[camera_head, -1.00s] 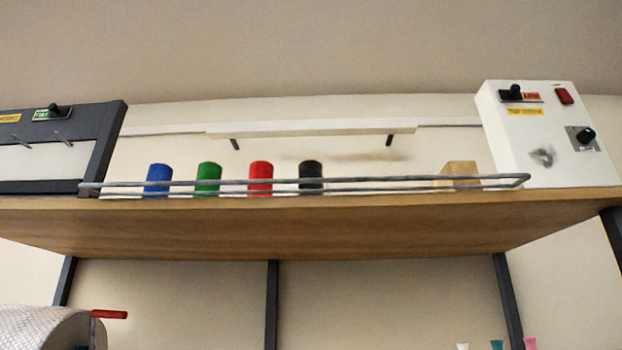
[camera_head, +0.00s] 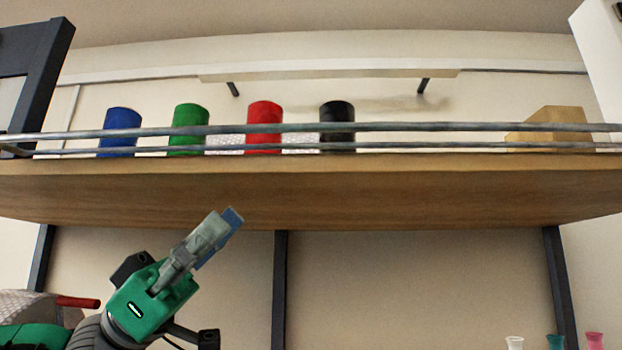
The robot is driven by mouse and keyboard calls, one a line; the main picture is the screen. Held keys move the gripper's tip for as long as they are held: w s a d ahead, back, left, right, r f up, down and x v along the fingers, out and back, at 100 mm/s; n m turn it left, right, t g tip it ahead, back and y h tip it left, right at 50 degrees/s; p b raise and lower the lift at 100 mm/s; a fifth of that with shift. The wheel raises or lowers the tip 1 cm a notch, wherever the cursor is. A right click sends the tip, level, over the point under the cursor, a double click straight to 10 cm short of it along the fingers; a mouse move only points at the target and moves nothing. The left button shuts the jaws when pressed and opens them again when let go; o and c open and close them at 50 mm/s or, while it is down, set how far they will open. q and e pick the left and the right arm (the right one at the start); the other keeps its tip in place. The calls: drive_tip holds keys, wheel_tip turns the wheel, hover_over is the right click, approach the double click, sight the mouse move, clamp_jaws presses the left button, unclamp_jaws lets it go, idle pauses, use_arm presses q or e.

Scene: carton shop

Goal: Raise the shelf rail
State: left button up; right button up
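The shelf rail (camera_head: 400,127) is a grey metal double bar along the front edge of the wooden shelf (camera_head: 300,195). It runs in front of several cylinders and spans nearly the whole width of the view. My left gripper (camera_head: 229,222) is in the lower left, below the shelf's front edge and apart from the rail. It points up and to the right. Its fingers look close together, one overlapping the other, and I cannot tell whether they are shut. My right gripper is not in view.
Blue (camera_head: 120,130), green (camera_head: 188,128), red (camera_head: 264,126) and black (camera_head: 338,126) cylinders stand behind the rail. A wooden block (camera_head: 555,128) is at the right. A white box (camera_head: 600,50) and a dark frame (camera_head: 35,80) flank the shelf. A red handle (camera_head: 77,302) is at lower left.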

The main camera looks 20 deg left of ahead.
sight(331, 130)
use_arm(q)
drive_tip(key=p+x, duration=0.1)
drive_tip(key=x, duration=0.3)
drive_tip(key=p+x, duration=0.1)
drive_tip(key=x, duration=0.4)
drive_tip(key=d+f+p+x, duration=0.1)
drive_tip(key=p+x, duration=0.1)
drive_tip(key=x, duration=0.3)
drive_tip(key=shift+f, duration=0.1)
drive_tip(key=shift+r, duration=0.25)
drive_tip(key=shift+a+r, duration=0.1)
drive_tip(key=shift+r, duration=0.05)
drive_tip(key=shift+d, duration=0.35)
clamp_jaws()
drive_tip(key=shift+s+d, duration=0.1)
drive_tip(key=shift+d, duration=0.05)
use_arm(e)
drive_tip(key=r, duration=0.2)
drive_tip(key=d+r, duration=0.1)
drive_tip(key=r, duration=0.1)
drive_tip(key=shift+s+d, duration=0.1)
